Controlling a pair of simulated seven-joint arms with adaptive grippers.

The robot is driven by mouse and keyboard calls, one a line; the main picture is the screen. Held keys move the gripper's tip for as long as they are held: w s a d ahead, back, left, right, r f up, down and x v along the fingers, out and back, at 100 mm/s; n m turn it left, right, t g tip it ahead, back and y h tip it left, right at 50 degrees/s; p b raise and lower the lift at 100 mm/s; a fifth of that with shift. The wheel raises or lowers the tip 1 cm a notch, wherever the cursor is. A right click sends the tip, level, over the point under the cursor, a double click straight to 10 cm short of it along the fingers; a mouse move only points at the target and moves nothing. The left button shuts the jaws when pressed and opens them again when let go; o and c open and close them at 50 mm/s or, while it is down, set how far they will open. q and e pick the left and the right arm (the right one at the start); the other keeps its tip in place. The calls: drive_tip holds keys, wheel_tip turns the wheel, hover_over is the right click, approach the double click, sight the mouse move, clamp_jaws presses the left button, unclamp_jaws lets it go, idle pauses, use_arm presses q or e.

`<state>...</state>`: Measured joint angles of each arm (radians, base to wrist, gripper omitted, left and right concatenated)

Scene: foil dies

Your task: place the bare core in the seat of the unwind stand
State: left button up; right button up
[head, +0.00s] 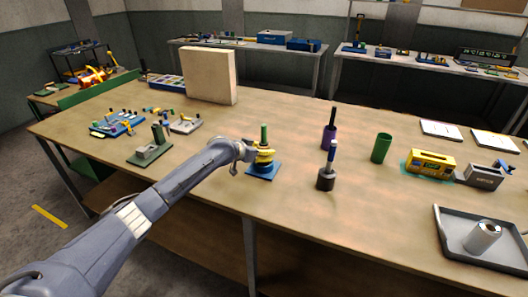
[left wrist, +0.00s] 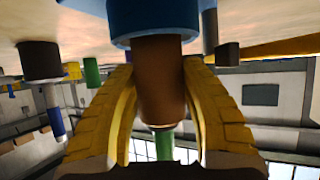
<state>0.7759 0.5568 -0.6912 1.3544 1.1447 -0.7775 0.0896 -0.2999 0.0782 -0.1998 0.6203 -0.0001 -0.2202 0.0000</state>
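My left gripper (head: 263,156) has yellow fingers and is at the blue stand (head: 262,174), whose flat base lies on the table. In the left wrist view the fingers (left wrist: 160,75) are on both sides of a brown cylinder (left wrist: 160,80), with their tips against it. The cylinder's end meets the round blue part (left wrist: 155,18) of the stand; how deep it sits there is hidden. A green post (head: 264,134) sticks up above the fingers in the head view. I cannot tell for certain that the brown cylinder is the bare core. My right gripper is not in view.
To the right stand a dark holder with a blue post (head: 331,155), a purple one with a black post (head: 330,137) and a green cylinder (head: 382,148). A grey tray (head: 450,250) is at the right front. A grey-green fixture (head: 150,152) stands left, beside my arm.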

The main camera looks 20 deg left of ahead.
use_arm(q)
drive_tip(key=shift+o, duration=0.7)
drive_tip(key=shift+r, duration=0.25)
drive_tip(key=v, duration=1.2)
